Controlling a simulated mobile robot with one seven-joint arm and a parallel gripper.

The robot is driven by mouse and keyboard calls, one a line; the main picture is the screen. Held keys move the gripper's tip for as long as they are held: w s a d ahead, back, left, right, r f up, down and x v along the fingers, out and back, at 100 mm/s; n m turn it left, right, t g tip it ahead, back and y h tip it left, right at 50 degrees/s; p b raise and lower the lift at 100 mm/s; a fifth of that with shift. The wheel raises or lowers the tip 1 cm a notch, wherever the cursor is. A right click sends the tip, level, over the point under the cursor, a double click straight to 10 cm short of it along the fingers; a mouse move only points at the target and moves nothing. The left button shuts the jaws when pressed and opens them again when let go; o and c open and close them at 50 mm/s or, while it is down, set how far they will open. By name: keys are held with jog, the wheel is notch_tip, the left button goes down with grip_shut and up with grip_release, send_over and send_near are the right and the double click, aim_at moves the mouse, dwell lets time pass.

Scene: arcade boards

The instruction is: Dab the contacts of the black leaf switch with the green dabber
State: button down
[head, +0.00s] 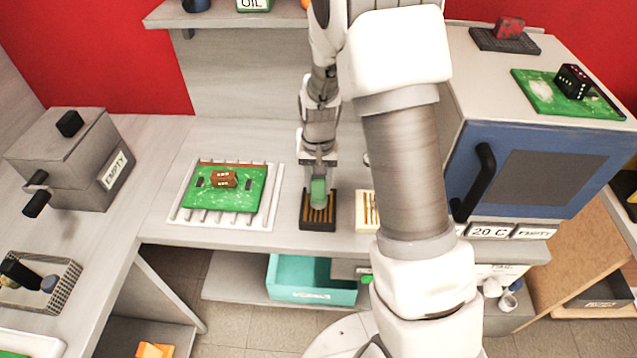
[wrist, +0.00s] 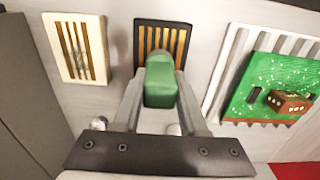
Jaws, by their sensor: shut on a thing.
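The black leaf switch (head: 305,222) lies on the counter in the head view, a dark block with tan contact strips. It also shows at the top middle of the wrist view (wrist: 138,36). My gripper (head: 319,168) is shut on the green dabber (head: 318,190). In the wrist view the dabber (wrist: 160,85) sits between the fingertips and its far end overlaps the near part of the switch's strips. I cannot tell whether it touches them. The dabber hides part of the contacts.
A cream leaf switch (head: 366,211) lies right of the black one. A white rack (head: 180,212) with a green board (head: 212,198) stands to the left. A blue-fronted oven (head: 480,135) bounds the right side. A teal bin (head: 290,285) sits below the counter.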

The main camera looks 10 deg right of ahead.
jog(key=shift+f, duration=0.45)
jog(key=shift+s+a+r, duration=0.2)
jog(key=shift+s, duration=0.4)
jog(key=shift+w, duration=0.15)
jog(key=shift+w+d+f, duration=0.1)
jog(key=shift+w+d, duration=0.1)
jog(key=shift+w, duration=0.35)
jog(key=shift+w+d, duration=0.15)
jog(key=shift+w, duration=0.35)
jog(key=shift+s+a+f+b, duration=0.1)
jog(key=shift+s+a+b, duration=0.1)
jog(key=shift+s, duration=0.45)
jog(key=shift+s+a+f+b, duration=0.1)
jog(key=shift+s+a+b, duration=0.1)
jog(key=shift+s, duration=0.4)
